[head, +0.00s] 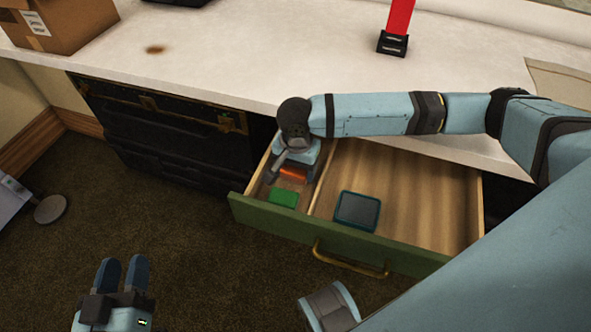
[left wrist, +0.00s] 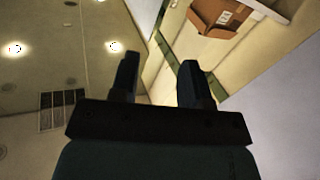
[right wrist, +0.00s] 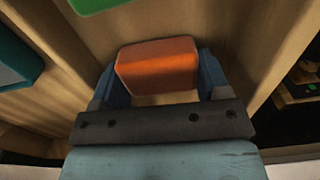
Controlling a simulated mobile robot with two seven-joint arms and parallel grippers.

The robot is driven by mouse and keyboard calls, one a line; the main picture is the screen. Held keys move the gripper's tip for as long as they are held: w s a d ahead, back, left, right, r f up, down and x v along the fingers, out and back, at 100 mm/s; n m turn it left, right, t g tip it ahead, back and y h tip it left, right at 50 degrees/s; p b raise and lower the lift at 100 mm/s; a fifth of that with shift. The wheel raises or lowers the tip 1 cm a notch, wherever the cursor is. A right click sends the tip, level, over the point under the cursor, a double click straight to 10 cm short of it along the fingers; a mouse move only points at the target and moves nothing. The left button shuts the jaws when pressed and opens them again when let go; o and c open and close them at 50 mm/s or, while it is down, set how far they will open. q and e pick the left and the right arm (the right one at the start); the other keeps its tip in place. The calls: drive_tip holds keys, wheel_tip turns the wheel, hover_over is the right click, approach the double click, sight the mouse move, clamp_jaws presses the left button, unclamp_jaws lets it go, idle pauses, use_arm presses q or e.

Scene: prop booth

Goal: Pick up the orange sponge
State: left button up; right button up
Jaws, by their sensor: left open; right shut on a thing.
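The orange sponge (right wrist: 158,68) sits between the two fingers of my right gripper (right wrist: 157,80) in the right wrist view, with the fingers shut on its sides. In the head view a strip of the orange sponge (head: 293,174) shows under my right gripper (head: 291,180), inside the narrow left compartment of the open drawer (head: 280,232). I cannot tell whether the sponge touches the drawer floor. My left gripper (head: 122,272) is open and empty above the carpet, left of the drawer; its fingers also show in the left wrist view (left wrist: 160,85).
A green block (head: 283,197) lies in the left compartment near the drawer front. A dark teal-edged item (head: 357,211) lies in the wide right compartment, past the wooden divider (head: 324,180). The white counter (head: 230,60) overhangs the drawer's back. A cardboard box (head: 60,22) stands far left.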

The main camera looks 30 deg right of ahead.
drive_tip(key=shift+r, duration=0.15)
drive_tip(key=shift+r, duration=0.25)
use_arm(q)
drive_tip(key=s+a+f+g+y+p, duration=0.2)
drive_tip(key=a+f+g+y+p, duration=0.1)
drive_tip(key=f+p, duration=0.4)
drive_tip(key=shift+s+a+f+g+y, duration=0.3)
drive_tip(key=shift+a+f+g, duration=0.2)
drive_tip(key=shift+a+g, duration=0.25)
use_arm(e)
wheel_tip(320, 180, up, 19)
drive_tip(key=shift+r, duration=0.15)
use_arm(q)
drive_tip(key=shift+d, duration=0.1)
use_arm(e)
drive_tip(key=o, duration=0.4)
drive_tip(key=c, duration=0.3)
drive_tip(key=shift+w, duration=0.15)
drive_tip(key=shift+c, duration=0.2)
